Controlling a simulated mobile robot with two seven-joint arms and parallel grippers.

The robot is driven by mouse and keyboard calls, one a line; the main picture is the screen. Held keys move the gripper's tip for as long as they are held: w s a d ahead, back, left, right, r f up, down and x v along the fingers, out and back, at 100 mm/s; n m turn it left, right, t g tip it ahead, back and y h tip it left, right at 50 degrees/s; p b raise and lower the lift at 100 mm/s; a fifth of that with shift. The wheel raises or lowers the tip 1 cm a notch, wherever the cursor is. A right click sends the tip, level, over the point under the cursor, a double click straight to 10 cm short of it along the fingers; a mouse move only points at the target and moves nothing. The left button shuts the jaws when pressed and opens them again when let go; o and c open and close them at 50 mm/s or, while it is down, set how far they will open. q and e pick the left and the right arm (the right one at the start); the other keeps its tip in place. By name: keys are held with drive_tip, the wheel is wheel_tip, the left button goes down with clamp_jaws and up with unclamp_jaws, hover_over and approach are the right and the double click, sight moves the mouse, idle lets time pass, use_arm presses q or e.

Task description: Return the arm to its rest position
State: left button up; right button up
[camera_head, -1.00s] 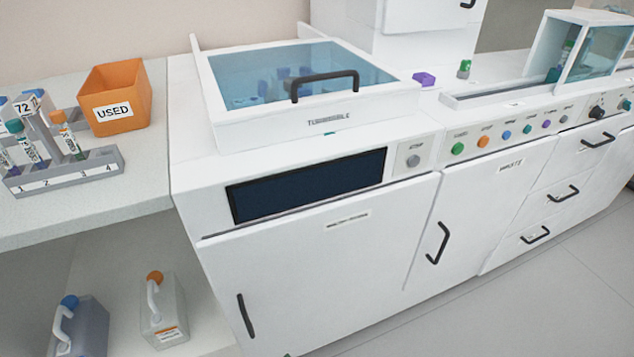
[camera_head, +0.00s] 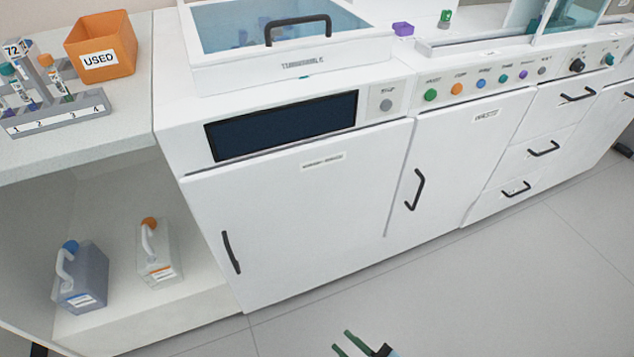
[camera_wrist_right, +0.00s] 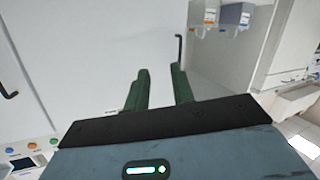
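My right gripper (camera_head: 350,342) shows at the bottom edge of the head view, over the grey floor and in front of the white cabinets. Its two green fingers are apart with nothing between them. In the right wrist view the same gripper (camera_wrist_right: 160,88) has its green fingers spread and empty, facing the white cabinet doors. My left gripper is in neither view.
The white machine with a blue-glass lid (camera_head: 235,28) stands above cabinet doors (camera_head: 310,215). An orange USED bin (camera_head: 100,45) and a grey tube rack (camera_head: 60,119) stand on the left counter. Two jugs, blue-capped (camera_head: 82,278) and orange-capped (camera_head: 156,255), sit below. The floor (camera_head: 480,290) is clear.

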drive_tip(key=d+f+n+g+h, duration=0.1)
drive_tip(key=d+f+n+g, duration=0.15)
drive_tip(key=d, duration=1.25)
drive_tip(key=s+d+r+m+g+h, duration=0.1)
drive_tip(key=s+d+m+g+h, duration=0.2)
drive_tip(key=s, duration=1.1)
drive_tip(key=s+d+r+m+g+h, duration=0.1)
drive_tip(key=s+d+m+h, duration=0.3)
drive_tip(key=s, duration=0.9)
drive_tip(key=a+m+t, duration=0.2)
drive_tip(key=a+m, duration=0.3)
drive_tip(key=a, duration=0.4)
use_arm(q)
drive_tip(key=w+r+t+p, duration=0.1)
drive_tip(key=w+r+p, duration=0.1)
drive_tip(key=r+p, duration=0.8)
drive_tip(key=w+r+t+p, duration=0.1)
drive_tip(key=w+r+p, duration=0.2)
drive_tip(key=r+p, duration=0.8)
use_arm(e)
drive_tip(key=w+r+t, duration=0.1)
drive_tip(key=w+r, duration=0.2)
drive_tip(key=r, duration=0.7)
drive_tip(key=w+r+t, duration=0.1)
drive_tip(key=w+r, duration=0.2)
drive_tip(key=r, duration=0.8)
drive_tip(key=shift+d+h, duration=0.25)
drive_tip(key=shift+h, duration=0.05)
